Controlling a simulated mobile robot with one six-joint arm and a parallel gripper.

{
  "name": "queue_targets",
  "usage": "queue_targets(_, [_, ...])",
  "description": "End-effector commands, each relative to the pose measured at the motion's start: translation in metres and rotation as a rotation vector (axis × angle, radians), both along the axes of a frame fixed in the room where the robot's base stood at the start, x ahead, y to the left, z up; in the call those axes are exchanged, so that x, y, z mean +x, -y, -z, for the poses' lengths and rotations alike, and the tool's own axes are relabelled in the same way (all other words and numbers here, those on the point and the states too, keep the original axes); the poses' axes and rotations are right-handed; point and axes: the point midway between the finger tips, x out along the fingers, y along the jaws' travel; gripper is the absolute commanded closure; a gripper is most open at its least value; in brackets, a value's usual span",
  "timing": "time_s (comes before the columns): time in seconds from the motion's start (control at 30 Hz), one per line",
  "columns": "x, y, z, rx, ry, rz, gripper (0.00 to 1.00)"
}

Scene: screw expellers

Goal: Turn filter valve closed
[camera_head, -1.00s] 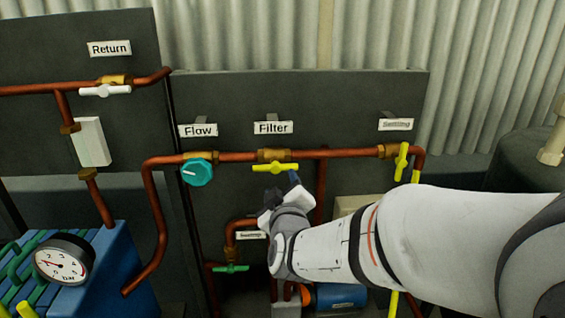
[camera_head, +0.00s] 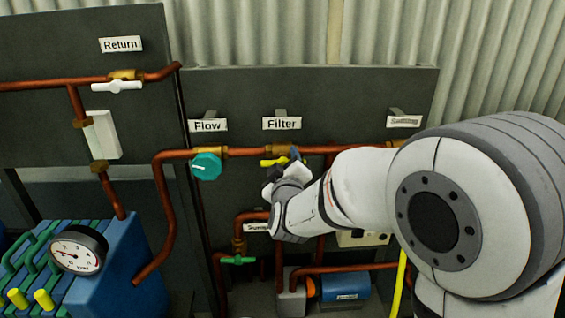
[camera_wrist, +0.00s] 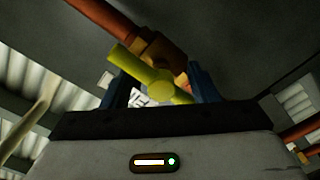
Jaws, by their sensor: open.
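The filter valve's yellow handle (camera_head: 270,162) sits on the copper pipe below the Filter label (camera_head: 282,123). Its visible left part lies roughly along the pipe; my gripper hides the rest in the head view. My gripper (camera_head: 288,163) is right at the handle. In the wrist view, the yellow handle (camera_wrist: 142,70) runs diagonally, with its round hub between the two blue fingers of my open gripper (camera_wrist: 163,86). The brass valve body (camera_wrist: 158,48) is behind it. I cannot tell whether either finger touches the handle.
The teal flow knob (camera_head: 206,166) is close on the left of the filter valve. A green-handled valve (camera_head: 238,260) is lower down. The white-handled return valve (camera_head: 117,86) is upper left. A pressure gauge (camera_head: 77,250) stands at lower left. My arm covers the right side.

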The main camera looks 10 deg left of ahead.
Motion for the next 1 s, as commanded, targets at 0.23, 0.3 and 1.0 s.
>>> queue_targets(0.23, [-0.0005,-0.0002,0.0,0.0,0.0,0.0,0.61])
queue_targets(0.3, [-0.0006,-0.0003,0.0,0.0,0.0,-0.001,0.67])
queue_targets(1.0, [-0.0006,-0.0004,-0.0008,0.001,0.002,-0.001,1.0])
